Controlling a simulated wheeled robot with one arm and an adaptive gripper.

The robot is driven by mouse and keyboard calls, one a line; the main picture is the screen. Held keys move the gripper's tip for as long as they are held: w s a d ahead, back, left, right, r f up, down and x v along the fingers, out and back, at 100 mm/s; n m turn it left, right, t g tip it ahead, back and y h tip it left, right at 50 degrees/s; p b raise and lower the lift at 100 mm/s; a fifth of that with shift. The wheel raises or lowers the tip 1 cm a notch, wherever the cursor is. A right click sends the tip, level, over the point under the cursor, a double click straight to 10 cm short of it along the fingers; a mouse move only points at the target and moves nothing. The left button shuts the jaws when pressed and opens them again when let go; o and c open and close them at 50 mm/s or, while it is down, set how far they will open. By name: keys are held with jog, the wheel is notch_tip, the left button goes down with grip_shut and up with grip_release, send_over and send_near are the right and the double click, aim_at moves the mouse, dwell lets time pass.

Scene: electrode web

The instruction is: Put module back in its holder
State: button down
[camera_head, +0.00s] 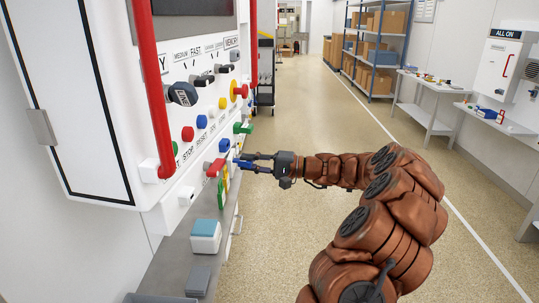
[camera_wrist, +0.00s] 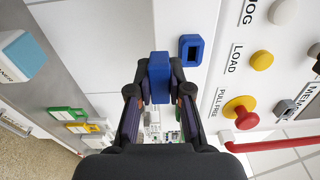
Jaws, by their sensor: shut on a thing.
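My gripper (camera_wrist: 160,90) is shut on a blue block (camera_wrist: 159,72), which I take to be the module. The block sits between both fingertips, clear of the shelf. In the head view my gripper (camera_head: 246,162) is close to the right side of the white control panel, with a bit of blue at its fingertips. In the wrist view a blue rectangular frame with a dark opening (camera_wrist: 191,48), which looks like the holder, is fixed on the panel just right of the block. The block is apart from it in that picture.
The panel (camera_head: 90,100) carries several coloured buttons, a yellow-and-red knob (camera_wrist: 240,112) and a red rail (camera_head: 148,90). A grey shelf (camera_head: 180,248) below holds a white box with a teal top (camera_head: 206,232). Green and yellow pieces (camera_wrist: 72,118) sit nearby. The floor aisle (camera_head: 290,110) is clear.

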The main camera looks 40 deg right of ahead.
jog(key=s+d+r, duration=0.4)
jog(key=shift+r+h+b, duration=0.2)
jog(key=shift+h+b, duration=0.1)
jog(key=shift+h, duration=0.1)
jog(key=shift+b, duration=0.4)
jog(key=shift+b+x, duration=0.35)
jog(key=shift+x, duration=2.5)
jog(key=shift+b, duration=0.65)
jog(key=shift+b+x, duration=0.3)
jog(key=shift+x, duration=1.2)
jog(key=c, duration=1)
grip_release()
